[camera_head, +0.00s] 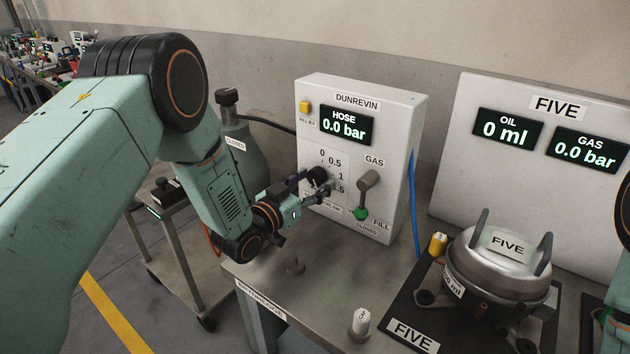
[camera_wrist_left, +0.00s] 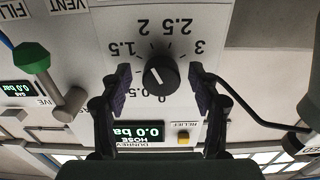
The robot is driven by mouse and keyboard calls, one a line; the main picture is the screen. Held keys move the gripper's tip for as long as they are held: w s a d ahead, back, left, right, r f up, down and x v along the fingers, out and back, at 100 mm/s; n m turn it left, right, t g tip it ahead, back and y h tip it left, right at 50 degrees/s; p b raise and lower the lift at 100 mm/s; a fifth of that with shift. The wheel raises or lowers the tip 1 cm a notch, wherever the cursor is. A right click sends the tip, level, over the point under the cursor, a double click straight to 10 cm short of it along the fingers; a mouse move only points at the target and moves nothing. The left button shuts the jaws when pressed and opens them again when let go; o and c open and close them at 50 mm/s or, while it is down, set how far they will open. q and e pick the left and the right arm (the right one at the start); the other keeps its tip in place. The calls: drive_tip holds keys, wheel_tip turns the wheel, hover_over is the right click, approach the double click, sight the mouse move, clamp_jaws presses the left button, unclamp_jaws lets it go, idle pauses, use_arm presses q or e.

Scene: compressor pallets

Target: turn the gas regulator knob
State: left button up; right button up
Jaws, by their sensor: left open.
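The gas regulator knob (camera_head: 317,177) is a small black dial with a scale on the front of the white DUNREVIN panel (camera_head: 400,110). In the left wrist view the knob (camera_wrist_left: 161,73) shows whole, with a white pointer mark, and the picture is upside down. My left gripper (camera_head: 318,186) is at the panel front and partly covers the scale. In the wrist view its open fingers (camera_wrist_left: 160,90) stand on both sides of the knob, with a gap on each side. The HOSE display (camera_head: 346,126) reads 0.0 bar. My right gripper is not in view.
A grey lever valve with a green tip (camera_head: 362,212) sits right of the knob, near the FILL label. A yellow relief button (camera_head: 305,107) is above left. A small white cap (camera_head: 360,322) stands on the bench.

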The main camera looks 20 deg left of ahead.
use_arm(q)
drive_tip(key=shift+w, duration=0.25)
drive_tip(key=shift+s+a+r, duration=0.15)
drive_tip(key=shift+d, duration=0.2)
drive_tip(key=shift+c, duration=0.3)
drive_tip(key=shift+w, duration=0.2)
drive_tip(key=c, duration=0.3)
drive_tip(key=shift+a, duration=0.1)
drive_tip(key=c, duration=0.8)
